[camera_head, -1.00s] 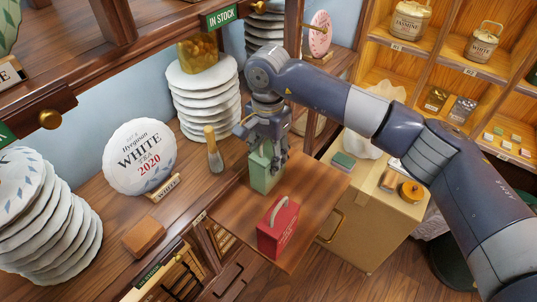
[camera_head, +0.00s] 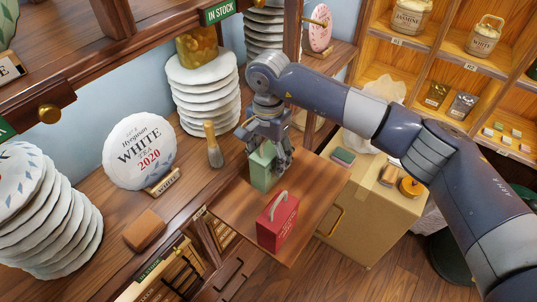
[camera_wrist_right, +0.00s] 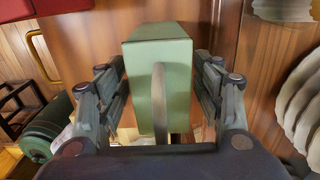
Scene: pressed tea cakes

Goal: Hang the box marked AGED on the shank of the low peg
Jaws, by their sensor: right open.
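A green box (camera_head: 261,168) with a handle on top stands on a brown wooden surface. A red box (camera_head: 278,226) with a grey handle and small pale lettering stands in front of it. I cannot read AGED on either box. My right gripper (camera_head: 268,152) is over the green box. In the right wrist view the green box (camera_wrist_right: 160,60) lies between the open fingers (camera_wrist_right: 160,100), with a gap on each side. Another peg (camera_head: 319,22) is by a pink disc. My left gripper is not in view.
A white tea cake (camera_head: 140,150) stands on the counter beside a brush (camera_head: 213,145) and a brown block (camera_head: 144,230). White stacks (camera_head: 203,95) stand at the back and far left.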

